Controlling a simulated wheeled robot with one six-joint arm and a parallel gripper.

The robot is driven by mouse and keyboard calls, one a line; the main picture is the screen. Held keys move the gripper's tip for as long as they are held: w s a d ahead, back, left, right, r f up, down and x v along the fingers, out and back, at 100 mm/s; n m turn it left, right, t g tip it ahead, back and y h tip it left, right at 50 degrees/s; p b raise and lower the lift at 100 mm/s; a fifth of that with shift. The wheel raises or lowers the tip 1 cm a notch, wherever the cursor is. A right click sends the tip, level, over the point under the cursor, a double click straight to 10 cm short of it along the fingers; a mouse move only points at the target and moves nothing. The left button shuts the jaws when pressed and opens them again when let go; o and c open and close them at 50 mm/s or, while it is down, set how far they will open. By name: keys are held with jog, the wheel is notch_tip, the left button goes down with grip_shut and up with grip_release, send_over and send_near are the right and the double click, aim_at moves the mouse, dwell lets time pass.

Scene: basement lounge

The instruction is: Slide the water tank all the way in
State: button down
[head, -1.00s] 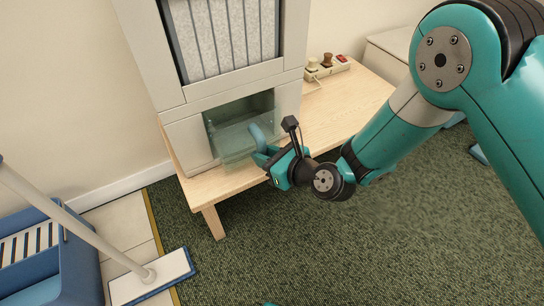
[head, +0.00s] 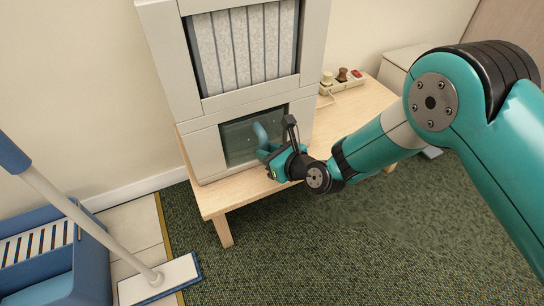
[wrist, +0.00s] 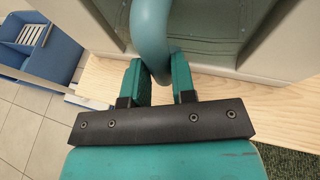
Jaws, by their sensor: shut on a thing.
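The water tank (head: 238,147) is a clear, greenish box in the lower opening of a pale grey cabinet unit (head: 165,75). Its front looks about level with the unit's face; any small gap is hard to tell. A blue curved handle (head: 262,133) stands out from the tank's front. My gripper (head: 268,153) is in front of the opening, shut on the handle. In the wrist view the handle (wrist: 150,35) passes between both teal fingers, with the tank's clear front (wrist: 208,22) behind it. The tank's inside depth is hidden.
The unit stands on a low wooden table (head: 345,125). A power strip with plugs (head: 342,80) lies at its back right. A mop (head: 160,278) and a blue bucket (head: 50,260) stand at the left. Green carpet (head: 320,250) is clear in front.

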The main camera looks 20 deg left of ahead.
jog(key=shift+w+a+f, duration=0.15)
jog(key=shift+w+a, duration=0.2)
jog(key=shift+a, duration=0.1)
dwell(0.6)
jog(key=c, duration=0.9)
grip_release()
jog(key=shift+o, duration=0.2)
